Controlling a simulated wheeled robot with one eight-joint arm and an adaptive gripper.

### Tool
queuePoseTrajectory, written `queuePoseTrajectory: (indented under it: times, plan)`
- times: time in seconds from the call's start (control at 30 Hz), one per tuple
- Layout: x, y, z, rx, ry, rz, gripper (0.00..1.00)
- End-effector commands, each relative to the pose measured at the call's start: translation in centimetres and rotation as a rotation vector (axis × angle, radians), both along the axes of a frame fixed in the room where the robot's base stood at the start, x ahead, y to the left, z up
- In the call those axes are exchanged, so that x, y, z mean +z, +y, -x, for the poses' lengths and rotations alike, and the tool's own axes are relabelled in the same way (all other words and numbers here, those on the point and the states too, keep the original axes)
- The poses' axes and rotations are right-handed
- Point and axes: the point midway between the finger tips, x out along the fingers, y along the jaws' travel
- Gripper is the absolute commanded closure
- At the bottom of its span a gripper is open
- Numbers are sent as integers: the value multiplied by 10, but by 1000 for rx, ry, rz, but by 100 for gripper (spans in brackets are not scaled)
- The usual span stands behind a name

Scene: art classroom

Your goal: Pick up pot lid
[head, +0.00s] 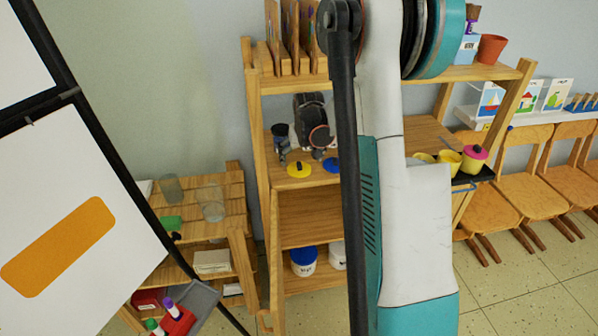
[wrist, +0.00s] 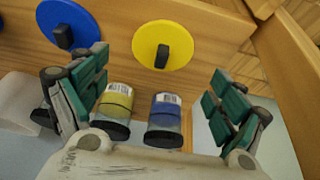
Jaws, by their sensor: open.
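Two flat round lids with black knobs lie on the wooden shelf. The yellow lid (head: 299,170) is on the left in the head view, the blue lid (head: 331,165) on its right, partly hidden by my arm. A pink pot lid (head: 475,152) tops a small yellow pot further right. My gripper (head: 301,155) is open and empty above the shelf, just behind the yellow lid; its fingers also show in the wrist view (wrist: 158,98).
A yellow-labelled jar (wrist: 116,104) and a blue-labelled jar (wrist: 165,112) appear between the fingers in the wrist view. Wooden boards (head: 290,40) stand on the shelf above. A dark tray (head: 480,174) carries yellow cups at right. The shelf's side post (head: 262,150) is close on the left.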

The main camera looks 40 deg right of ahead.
Motion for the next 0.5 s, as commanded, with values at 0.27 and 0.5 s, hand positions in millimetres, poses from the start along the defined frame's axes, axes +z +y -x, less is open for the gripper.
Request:
queuePoseTrajectory:
  times: [0.27, 0.5]
  plan:
    - [-37, -4, -12, 1, 0, 0, 11]
    - [-46, -6, -16, 0, 0, 0, 11]
